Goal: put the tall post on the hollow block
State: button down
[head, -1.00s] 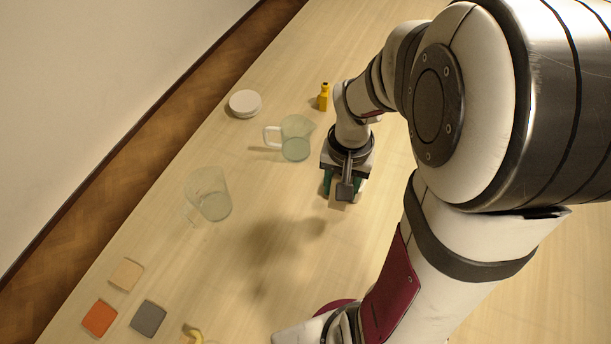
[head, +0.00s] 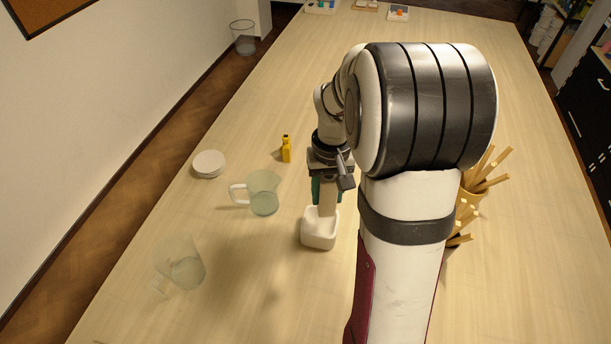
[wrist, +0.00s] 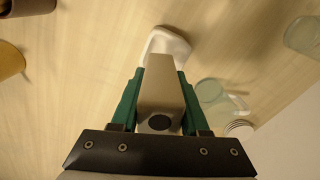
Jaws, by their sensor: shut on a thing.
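My gripper (head: 327,188) is shut on the tall post (head: 327,203), a pale, squared bar that hangs down between the green fingers. In the wrist view the post (wrist: 162,85) fills the space between the fingers and shows a dark round spot on its near end. The hollow block (head: 318,238) is white with an open top and stands on the table below my gripper. In the head view the post's lower end overlaps the block's opening; I cannot tell whether it touches. The block also shows past the post's far end in the wrist view (wrist: 170,42).
A glass jug (head: 264,197) stands left of the block, with another clear vessel (head: 183,267) nearer the front. A holder with wooden sticks (head: 468,195) is at the right, partly behind my arm.

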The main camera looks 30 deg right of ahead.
aim_at(322, 205)
jog(key=shift+w+a+f, duration=0.1)
jog(key=shift+w+f, duration=0.05)
jog(key=shift+f, duration=0.6)
jog(key=shift+w+a+f, duration=0.1)
jog(key=shift+w+f, duration=0.05)
jog(key=shift+f, duration=0.65)
jog(key=shift+w+a+f, duration=0.1)
jog(key=shift+w+f, duration=0.05)
jog(key=shift+f, duration=0.6)
jog(key=shift+c, duration=2)
grip_release()
jog(key=shift+f, duration=0.15)
notch_tip(322, 205, up, 12)
jog(key=shift+r, duration=0.2)
jog(key=s+a+m+y, duration=0.1)
jog(key=s+a, duration=1.7)
jog(key=s, duration=0.2)
jog(key=shift+y, duration=0.4)
